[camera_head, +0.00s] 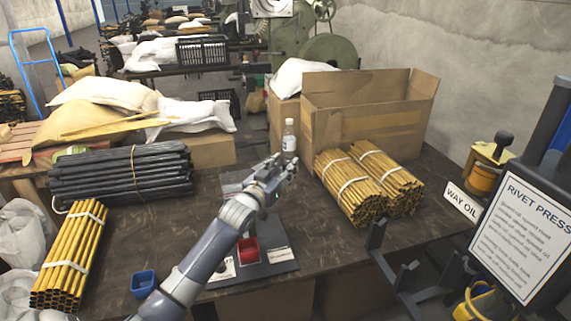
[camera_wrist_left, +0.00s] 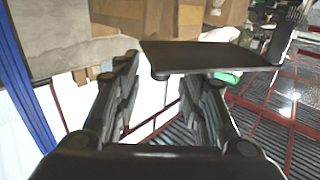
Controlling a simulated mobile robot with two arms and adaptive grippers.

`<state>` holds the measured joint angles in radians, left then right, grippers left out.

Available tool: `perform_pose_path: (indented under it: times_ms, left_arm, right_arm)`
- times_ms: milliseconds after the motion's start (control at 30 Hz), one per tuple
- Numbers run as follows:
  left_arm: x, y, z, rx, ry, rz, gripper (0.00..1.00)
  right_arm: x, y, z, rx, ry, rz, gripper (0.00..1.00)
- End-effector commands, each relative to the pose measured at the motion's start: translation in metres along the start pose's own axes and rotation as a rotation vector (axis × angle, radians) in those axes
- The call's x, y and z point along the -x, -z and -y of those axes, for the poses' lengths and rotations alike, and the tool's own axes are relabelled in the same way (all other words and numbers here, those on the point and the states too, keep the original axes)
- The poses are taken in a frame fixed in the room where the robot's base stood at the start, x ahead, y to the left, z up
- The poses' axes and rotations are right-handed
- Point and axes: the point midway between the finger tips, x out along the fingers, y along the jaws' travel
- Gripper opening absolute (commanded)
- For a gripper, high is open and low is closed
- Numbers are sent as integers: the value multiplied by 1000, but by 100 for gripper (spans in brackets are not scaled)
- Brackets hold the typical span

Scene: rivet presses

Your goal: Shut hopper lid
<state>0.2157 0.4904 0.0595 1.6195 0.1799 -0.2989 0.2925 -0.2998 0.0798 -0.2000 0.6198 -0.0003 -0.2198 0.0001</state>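My left gripper (camera_head: 282,172) reaches over the middle of the table in the head view, and its arm hides part of what lies below. In the left wrist view its two fingers (camera_wrist_left: 163,88) stand apart with nothing between them. A dark flat plate (camera_wrist_left: 215,56) with a rounded corner, perhaps the hopper lid, lies just beyond the fingertips; I cannot tell whether they touch. In the head view a grey piece (camera_head: 236,181) shows behind the gripper, mostly hidden. I cannot clearly make out the hopper. My right gripper is not in view.
A clear bottle (camera_head: 289,138) stands just behind the gripper. An open cardboard box (camera_head: 365,118) and yellow rod bundles (camera_head: 350,185) are to the right. Dark rods (camera_head: 122,175) lie to the left. A red bin (camera_head: 248,249) and a blue bin (camera_head: 144,284) sit near the front.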

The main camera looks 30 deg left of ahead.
Motion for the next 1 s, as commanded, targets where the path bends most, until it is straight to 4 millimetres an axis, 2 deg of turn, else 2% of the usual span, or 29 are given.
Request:
perform_pose_path:
  times_ms: [200,500,667,1000]
  left_arm:
    - [-13,0,0,-1,0,1,38]
    - [-14,0,0,-1,0,1,38]
    - [-14,0,0,-1,0,1,1]
    - [-9,0,0,-3,-6,2,0]
  right_arm:
    - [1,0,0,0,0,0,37]
    - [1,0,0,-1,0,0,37]
    - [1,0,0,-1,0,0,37]
    - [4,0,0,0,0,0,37]
